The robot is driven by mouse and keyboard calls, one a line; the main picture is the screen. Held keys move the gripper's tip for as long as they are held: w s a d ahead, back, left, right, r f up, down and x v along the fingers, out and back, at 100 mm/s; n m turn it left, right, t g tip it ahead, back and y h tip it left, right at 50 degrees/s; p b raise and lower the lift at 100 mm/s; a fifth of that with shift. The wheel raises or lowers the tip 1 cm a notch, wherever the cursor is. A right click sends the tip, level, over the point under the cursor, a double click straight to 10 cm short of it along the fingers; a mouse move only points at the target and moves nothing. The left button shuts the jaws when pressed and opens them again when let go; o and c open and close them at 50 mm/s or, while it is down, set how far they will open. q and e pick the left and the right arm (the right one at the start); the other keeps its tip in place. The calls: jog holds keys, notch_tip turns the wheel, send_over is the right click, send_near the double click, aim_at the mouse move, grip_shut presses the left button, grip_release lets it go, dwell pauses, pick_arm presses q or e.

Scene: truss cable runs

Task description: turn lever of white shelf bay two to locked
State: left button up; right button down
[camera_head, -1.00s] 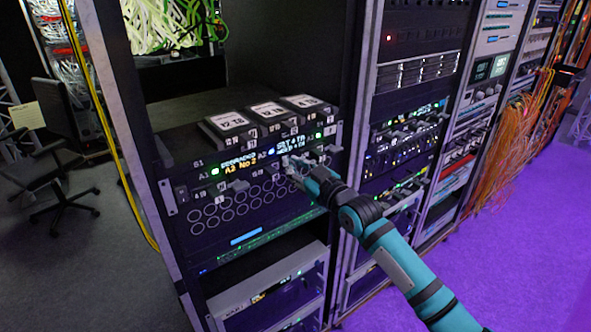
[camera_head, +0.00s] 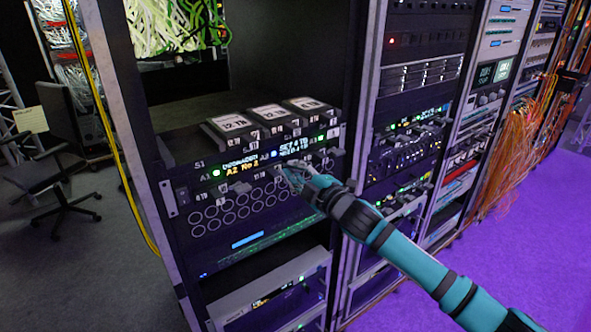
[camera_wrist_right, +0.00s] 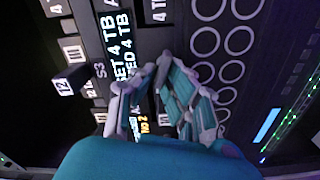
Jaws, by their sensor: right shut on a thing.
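The drive shelf (camera_head: 262,230) is a dark unit in the open rack, with small handles and a lit display along its front and rows of round holes below. My right gripper (camera_head: 283,173) is at the front of this shelf, just under the display (camera_head: 292,147), shut on a small lever there. Its fingers hide most of the lever, so its angle and bay number cannot be read. In the right wrist view, my right gripper (camera_wrist_right: 147,88) has its pale fingers against the front panel beside the lit text (camera_wrist_right: 122,50). My left gripper is not in view.
Three drives (camera_head: 233,124) with white labels lie on top of the shelf. A grey unit (camera_head: 240,302) sits below. A rack post (camera_head: 357,125) stands close to my right arm. A yellow cable (camera_head: 112,140) hangs at the left, and orange cables (camera_head: 520,150) hang at the right.

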jog(key=shift+f+n+p, duration=0.15)
jog(key=shift+n, duration=0.85)
jog(key=shift+f+n+p, duration=0.1)
jog(key=shift+n+p, duration=0.05)
jog(key=shift+n, duration=0.85)
jog(key=c, duration=1.4)
grip_release()
jog(key=shift+c, duration=0.2)
jog(key=shift+s, duration=0.15)
jog(key=v, duration=1.1)
jog(key=shift+s+d, duration=0.25)
jog(key=shift+s, duration=0.05)
